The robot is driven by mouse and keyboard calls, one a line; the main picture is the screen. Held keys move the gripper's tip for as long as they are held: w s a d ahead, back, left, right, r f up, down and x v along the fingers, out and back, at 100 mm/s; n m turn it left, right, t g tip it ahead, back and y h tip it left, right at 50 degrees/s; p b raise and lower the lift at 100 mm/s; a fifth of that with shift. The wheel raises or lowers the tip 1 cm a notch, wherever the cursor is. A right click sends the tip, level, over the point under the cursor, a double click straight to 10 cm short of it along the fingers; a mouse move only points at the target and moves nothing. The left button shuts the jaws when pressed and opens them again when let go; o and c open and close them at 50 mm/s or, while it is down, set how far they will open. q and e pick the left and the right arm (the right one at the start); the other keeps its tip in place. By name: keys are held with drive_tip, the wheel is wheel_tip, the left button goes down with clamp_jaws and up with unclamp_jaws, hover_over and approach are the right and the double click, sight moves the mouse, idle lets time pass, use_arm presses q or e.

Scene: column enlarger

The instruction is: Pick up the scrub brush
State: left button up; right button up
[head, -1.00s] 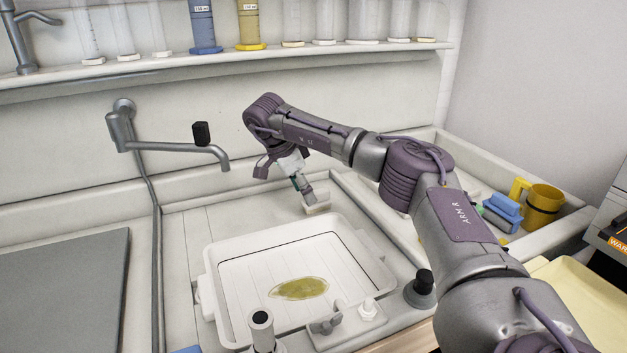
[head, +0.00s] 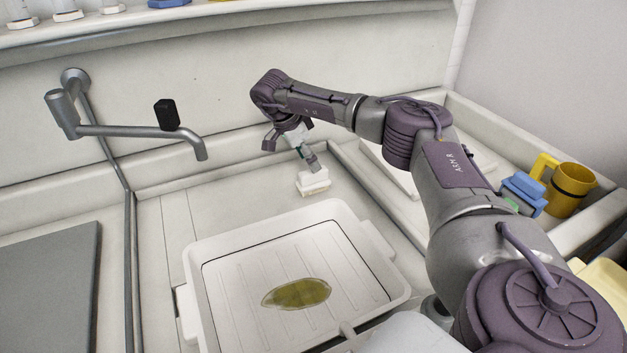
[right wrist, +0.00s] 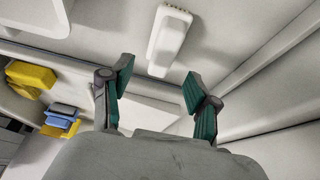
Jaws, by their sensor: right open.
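The scrub brush looks like a small white block (head: 313,184) on the pale counter, behind the white tray. In the right wrist view the white brush (right wrist: 169,40) lies lengthwise ahead of the fingers, slightly right of the middle of the picture. My right gripper (head: 310,163) is just above the brush in the head view. In the right wrist view its two green-padded fingers (right wrist: 155,82) are spread apart with nothing between them. The brush lies beyond the fingertips, and no contact shows. My left gripper is not in view.
A white tray (head: 232,245) with a yellow-green leaf-shaped patch (head: 297,293) stands in front. A tap (head: 150,131) reaches over the counter at left. Blue blocks (head: 524,190) and a yellow mug (head: 570,188) stand at right. Bare counter surrounds the brush.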

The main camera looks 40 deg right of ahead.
sight(313, 180)
drive_tip(key=x, duration=0.5)
drive_tip(key=shift+w+f+p, duration=0.15)
drive_tip(key=shift+f+p, duration=0.15)
drive_tip(key=shift+f, duration=0.15)
clamp_jaws()
